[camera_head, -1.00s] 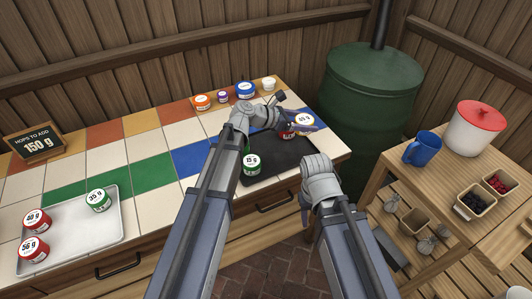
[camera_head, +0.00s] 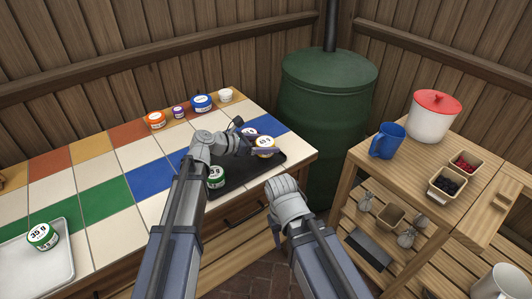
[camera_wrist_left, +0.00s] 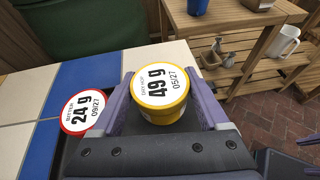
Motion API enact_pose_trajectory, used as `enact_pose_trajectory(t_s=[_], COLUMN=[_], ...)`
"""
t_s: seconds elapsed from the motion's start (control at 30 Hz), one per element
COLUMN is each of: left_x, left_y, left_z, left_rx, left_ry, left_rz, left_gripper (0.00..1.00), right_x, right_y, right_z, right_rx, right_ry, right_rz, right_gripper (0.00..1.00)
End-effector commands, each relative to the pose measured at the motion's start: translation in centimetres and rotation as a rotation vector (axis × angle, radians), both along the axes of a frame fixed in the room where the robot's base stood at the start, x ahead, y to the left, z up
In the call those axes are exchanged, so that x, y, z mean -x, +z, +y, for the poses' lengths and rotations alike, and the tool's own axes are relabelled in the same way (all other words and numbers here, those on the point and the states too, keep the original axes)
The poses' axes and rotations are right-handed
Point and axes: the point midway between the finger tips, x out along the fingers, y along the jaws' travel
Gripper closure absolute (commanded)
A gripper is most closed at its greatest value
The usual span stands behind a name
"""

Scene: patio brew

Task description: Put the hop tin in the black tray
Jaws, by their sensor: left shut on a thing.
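My left gripper (camera_head: 263,149) is shut on a yellow hop tin (camera_head: 266,141), over the back right part of the black tray (camera_head: 243,180). A red-rimmed tin (camera_wrist_left: 82,111) labelled 24 g is just left of the fingers there. A green tin (camera_head: 216,177) stands on the black tray near its front left. I cannot tell whether the yellow tin touches the tray. My right gripper is not visible; only its arm shows.
A silver tray (camera_head: 62,268) at the left holds a green 35 g tin (camera_head: 42,236). Several small tins, one blue (camera_head: 202,103), line the counter's back edge. A green barrel (camera_head: 325,120) stands behind; a wooden shelf with a blue mug (camera_head: 386,141) is at right.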

Motion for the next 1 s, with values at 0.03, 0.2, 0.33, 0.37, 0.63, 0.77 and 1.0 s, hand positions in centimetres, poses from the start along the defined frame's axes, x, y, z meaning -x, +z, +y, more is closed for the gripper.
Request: enact_pose_trajectory(t_s=[0.03,0.2,0.33,0.37,0.63,0.77,1.0], left_x=[0.0,0.0,0.0,0.0,0.0,0.0,0.0], left_y=[-1.4,-2.4,-2.2,-2.2,-2.5,-2.5,-2.4], left_z=[0.0,0.0,0.0,0.0,0.0,0.0,0.0], left_rx=[0.0,0.0,0.0,0.0,0.0,0.0,0.0], left_ry=[0.0,0.0,0.0,0.0,0.0,0.0,0.0], left_rz=[0.0,0.0,0.0,0.0,0.0,0.0,0.0], left_gripper=[0.79,0.79,0.79,0.79,0.16,0.01,0.0], right_x=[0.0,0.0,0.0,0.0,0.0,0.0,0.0], right_y=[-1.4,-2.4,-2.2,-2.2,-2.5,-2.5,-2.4], right_z=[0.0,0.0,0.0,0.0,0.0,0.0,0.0], right_rx=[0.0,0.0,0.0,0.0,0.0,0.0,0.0], right_ry=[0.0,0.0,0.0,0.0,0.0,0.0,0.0], right_rz=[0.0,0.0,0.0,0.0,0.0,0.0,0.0], right_gripper=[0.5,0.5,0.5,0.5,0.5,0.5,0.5])
